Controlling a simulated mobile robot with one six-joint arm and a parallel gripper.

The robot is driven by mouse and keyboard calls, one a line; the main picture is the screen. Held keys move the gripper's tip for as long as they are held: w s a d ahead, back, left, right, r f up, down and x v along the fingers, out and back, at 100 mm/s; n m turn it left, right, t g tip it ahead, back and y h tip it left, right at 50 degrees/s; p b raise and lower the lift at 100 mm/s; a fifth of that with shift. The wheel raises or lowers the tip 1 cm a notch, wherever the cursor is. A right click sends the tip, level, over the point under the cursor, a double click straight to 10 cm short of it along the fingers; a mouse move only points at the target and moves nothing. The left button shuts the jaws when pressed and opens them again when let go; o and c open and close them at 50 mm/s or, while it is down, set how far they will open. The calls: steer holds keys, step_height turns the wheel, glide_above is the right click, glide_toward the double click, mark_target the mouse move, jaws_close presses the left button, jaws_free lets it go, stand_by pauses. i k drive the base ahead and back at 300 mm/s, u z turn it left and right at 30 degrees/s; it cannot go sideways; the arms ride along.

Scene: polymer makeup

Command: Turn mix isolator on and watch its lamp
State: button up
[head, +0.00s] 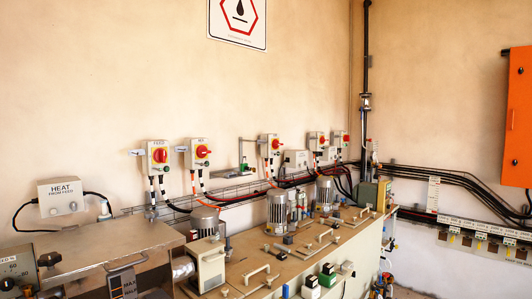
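The leftmost isolator (158,156) seems to be labelled FEED. Further right is another isolator (270,147) of the same kind. I cannot make out the knob positions or whether any lamp is lit. My gripper is not in view.
Below the isolators runs a long bench top (262,262) with motors (277,209), handles and valves. Red and black cables hang between wall and bench. A HEAT box (61,197) is on the wall at left.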

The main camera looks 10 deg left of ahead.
mark_target(202, 152)
steer(key=u, duration=0.2)
steer(key=i, duration=1.15)
steer(key=u, duration=0.75)
steer(key=i, duration=0.35)
steer(key=u, duration=0.35)
